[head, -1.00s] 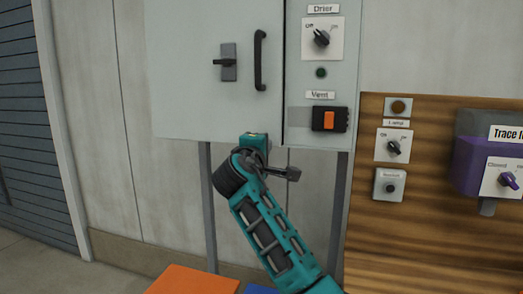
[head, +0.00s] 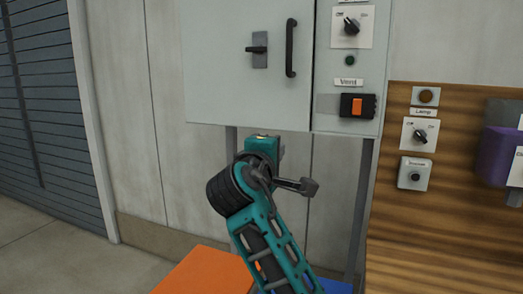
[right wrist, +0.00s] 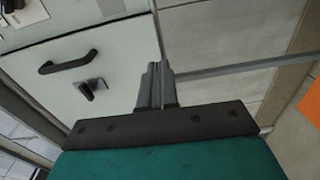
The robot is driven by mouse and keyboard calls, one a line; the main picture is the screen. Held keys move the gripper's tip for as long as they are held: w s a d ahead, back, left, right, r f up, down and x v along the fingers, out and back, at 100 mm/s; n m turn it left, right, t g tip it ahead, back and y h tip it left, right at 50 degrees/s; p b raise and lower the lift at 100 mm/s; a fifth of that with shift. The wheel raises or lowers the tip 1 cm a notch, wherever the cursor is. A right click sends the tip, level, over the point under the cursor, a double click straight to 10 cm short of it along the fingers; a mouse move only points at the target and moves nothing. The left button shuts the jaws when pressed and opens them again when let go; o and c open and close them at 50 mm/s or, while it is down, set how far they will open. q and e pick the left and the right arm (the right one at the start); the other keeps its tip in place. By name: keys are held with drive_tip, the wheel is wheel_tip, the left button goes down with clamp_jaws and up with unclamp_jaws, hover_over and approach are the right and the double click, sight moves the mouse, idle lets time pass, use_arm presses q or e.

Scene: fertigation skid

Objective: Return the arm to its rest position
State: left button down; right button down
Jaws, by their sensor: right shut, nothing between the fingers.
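My right arm rises from the bottom of the head view in teal and black, bent in front of the wall below the grey cabinet (head: 245,95). Its right gripper (right wrist: 157,70) shows in the right wrist view with the grey fingers together and nothing between them. In the head view a dark end piece beside the arm's bend, pointing right, seems to be this gripper (head: 309,187), small and partly hidden by the arm. It is apart from the cabinet. My left gripper is in neither view.
The cabinet has a black handle (head: 291,48) and a latch (head: 259,50). To its right are a rotary switch (head: 351,26) and an orange Vent switch (head: 357,106). A wooden panel (head: 455,150) with a lamp switch (head: 420,134) stands at right. An orange surface (head: 205,272) lies low in front.

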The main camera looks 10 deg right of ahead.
drive_tip(key=s+d+f+m+g+y, duration=0.15)
drive_tip(key=s+f, duration=0.25)
drive_tip(key=f, duration=0.5)
drive_tip(key=s+d+f+m+g+y, duration=0.1)
drive_tip(key=s+d+f+g+y, duration=0.1)
drive_tip(key=s+f, duration=0.5)
drive_tip(key=s+d+f+m+g+y, duration=0.1)
drive_tip(key=s+f+m+g+y, duration=0.1)
drive_tip(key=f, duration=0.9)
drive_tip(key=s+f+m+g+y, duration=0.25)
drive_tip(key=s+f, duration=0.25)
drive_tip(key=s, duration=0.7)
drive_tip(key=s+f+m+g+y, duration=0.25)
drive_tip(key=s+f, duration=0.25)
drive_tip(key=s, duration=0.7)
drive_tip(key=w+a+f+t, duration=0.2)
drive_tip(key=w+f+t, duration=0.4)
drive_tip(key=w+f, duration=0.2)
drive_tip(key=shift+f+n+y, duration=0.35)
drive_tip(key=shift+f+y, duration=0.05)
drive_tip(key=shift+y, duration=0.05)
drive_tip(key=shift+a, duration=0.1)
drive_tip(key=c, duration=1.8)
unclamp_jaws()
